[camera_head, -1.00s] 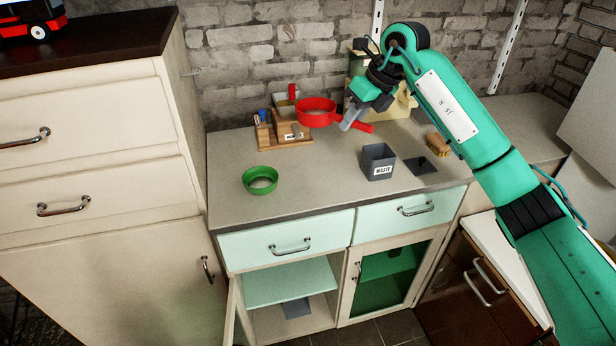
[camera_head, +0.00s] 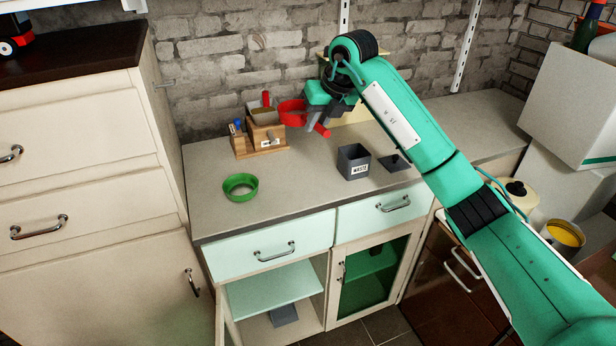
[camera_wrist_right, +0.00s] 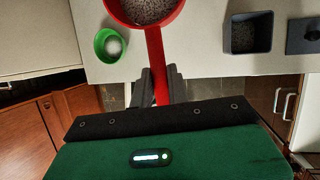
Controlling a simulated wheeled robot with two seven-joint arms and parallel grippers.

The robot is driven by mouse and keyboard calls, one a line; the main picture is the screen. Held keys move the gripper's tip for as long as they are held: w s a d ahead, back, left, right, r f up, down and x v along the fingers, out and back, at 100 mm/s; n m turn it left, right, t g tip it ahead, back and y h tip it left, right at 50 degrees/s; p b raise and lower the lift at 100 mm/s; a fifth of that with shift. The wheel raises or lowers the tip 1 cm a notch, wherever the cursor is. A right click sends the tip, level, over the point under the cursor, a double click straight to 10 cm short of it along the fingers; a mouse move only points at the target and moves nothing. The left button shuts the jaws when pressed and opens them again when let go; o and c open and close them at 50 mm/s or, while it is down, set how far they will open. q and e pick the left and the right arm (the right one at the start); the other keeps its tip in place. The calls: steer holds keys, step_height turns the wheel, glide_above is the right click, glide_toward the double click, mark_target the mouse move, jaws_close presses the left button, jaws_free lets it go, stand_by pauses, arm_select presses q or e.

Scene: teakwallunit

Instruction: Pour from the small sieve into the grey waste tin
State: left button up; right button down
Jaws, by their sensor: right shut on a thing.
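The small sieve (camera_head: 290,112), red with a straight handle, is held above the back of the worktop. My right gripper (camera_head: 316,116) is shut on its handle. In the right wrist view the sieve's bowl (camera_wrist_right: 146,10) holds grey speckled grains, and its handle (camera_wrist_right: 157,62) runs down between the fingers. The grey waste tin (camera_head: 354,163), open and labelled WASTE, stands upright on the worktop, right of and nearer than the sieve. It also shows in the wrist view (camera_wrist_right: 228,36), with a speckled inside. My left gripper is not in view.
A dark flat lid (camera_head: 394,163) lies right of the tin. The worktop (camera_head: 290,180) between the green vessel and tin is clear.

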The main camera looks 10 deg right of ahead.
step_height(320, 180, down, 13)
steer(key=p, duration=0.2)
steer(key=shift+f+p, duration=0.2)
steer(key=shift+p, duration=0.15)
steer(key=shift+f+p, duration=0.6)
steer(key=shift+f, duration=1.4)
steer(key=c, duration=1.8)
jaws_free()
steer(key=shift+f, duration=0.15)
steer(key=o, duration=0.4)
steer(key=shift+o, duration=0.2)
